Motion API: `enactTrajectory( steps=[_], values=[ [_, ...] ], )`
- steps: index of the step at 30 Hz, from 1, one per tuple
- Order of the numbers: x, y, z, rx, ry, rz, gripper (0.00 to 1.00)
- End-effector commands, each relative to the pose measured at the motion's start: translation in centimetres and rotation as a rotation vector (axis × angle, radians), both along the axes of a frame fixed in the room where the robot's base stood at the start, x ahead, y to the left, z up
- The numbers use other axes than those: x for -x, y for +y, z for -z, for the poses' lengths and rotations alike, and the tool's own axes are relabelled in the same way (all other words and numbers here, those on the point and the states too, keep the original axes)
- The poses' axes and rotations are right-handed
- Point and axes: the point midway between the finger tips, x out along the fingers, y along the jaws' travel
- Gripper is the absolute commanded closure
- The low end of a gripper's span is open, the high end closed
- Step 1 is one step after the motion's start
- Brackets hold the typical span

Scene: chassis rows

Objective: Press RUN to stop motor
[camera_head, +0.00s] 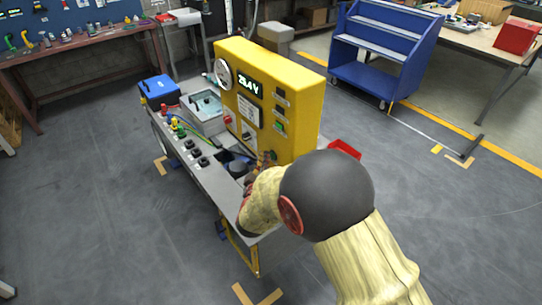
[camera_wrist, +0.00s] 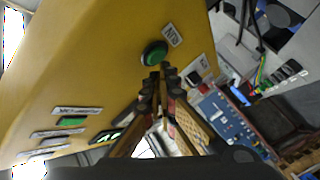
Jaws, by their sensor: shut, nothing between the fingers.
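A round green button (camera_wrist: 154,53) with a dark rim sits on the yellow panel in the wrist view. A small white label (camera_wrist: 172,35) is beside it; its lettering is too small to read with certainty. My gripper (camera_wrist: 161,72) is shut and empty, its fingertips at the button's lower edge in that view. I cannot tell whether they touch it. In the head view, the yellow cabinet (camera_head: 302,100) stands on the bench and its display (camera_head: 249,86) reads about 25.4 V. My gripper (camera_head: 268,160) is low at the cabinet's face there, partly hidden by my arm.
The grey bench top (camera_head: 215,180) holds a blue case (camera_head: 160,89), a grey box (camera_head: 204,107) and several dark knobs. A green rocker (camera_wrist: 72,121) is elsewhere on the panel. A red bin (camera_head: 344,149) is behind the cabinet. A blue cart (camera_head: 385,55) stands farther back.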

Motion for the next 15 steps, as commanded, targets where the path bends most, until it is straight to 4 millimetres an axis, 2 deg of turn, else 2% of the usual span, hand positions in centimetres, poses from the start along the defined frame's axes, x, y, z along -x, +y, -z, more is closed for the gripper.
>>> enactTrajectory(
  steps=[8, 15],
  values=[
    [0.1, 0.1, 0.0, 0.001, 0.001, -0.001, 1.0],
    [1.2, 1.8, -0.1, 0.001, 0.0, -0.003, 1.0]
  ],
)
